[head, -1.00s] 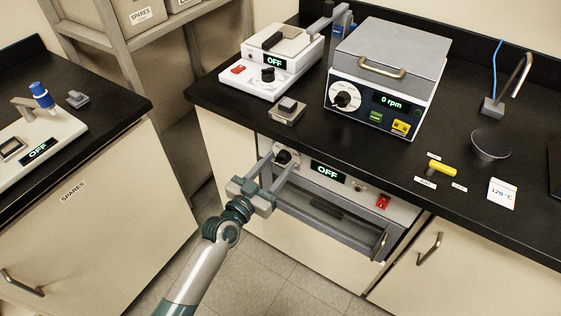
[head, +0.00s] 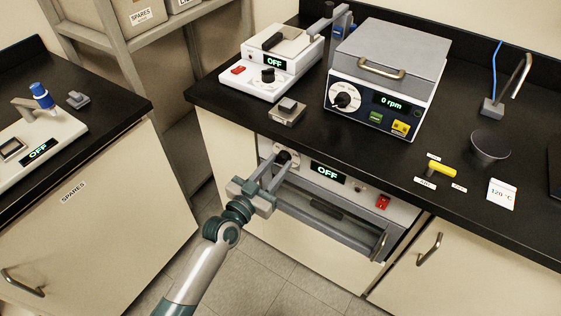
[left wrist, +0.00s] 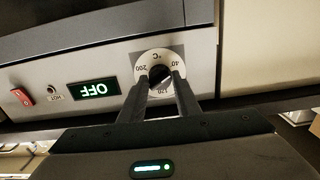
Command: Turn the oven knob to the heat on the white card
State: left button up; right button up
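The oven (head: 325,187) sits under the bench, its display (head: 327,172) reading OFF. The dark oven knob (head: 283,157) is at the left of its panel. My left gripper (head: 277,167) reaches it from the front, one finger on each side. In the left wrist view, upside down, the fingertips (left wrist: 162,80) close on the knob (left wrist: 160,73) against a white dial (left wrist: 158,57) marked 40, 120 and 200. The knob's pointer is hard to make out. The white card (head: 501,194) on the bench reads 120 °C. My right gripper is out of view.
A red switch (head: 382,202) is at the right of the oven panel, and a handle (head: 379,244) stands out below it. A centrifuge-like box (head: 385,85) reading 0 rpm and a white hotplate (head: 270,65) stand on the bench above. Floor in front is clear.

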pick_arm(q)
jog(key=m, duration=0.7)
jog(key=shift+m, duration=0.3)
jog(key=m, duration=1.2)
jog(key=shift+m, duration=0.3)
jog(key=m, duration=0.3)
jog(key=shift+m, duration=0.3)
jog(key=o, duration=1.1)
jog(key=shift+o, duration=0.2)
jog(key=p+v, duration=0.1)
jog(key=v, duration=0.7)
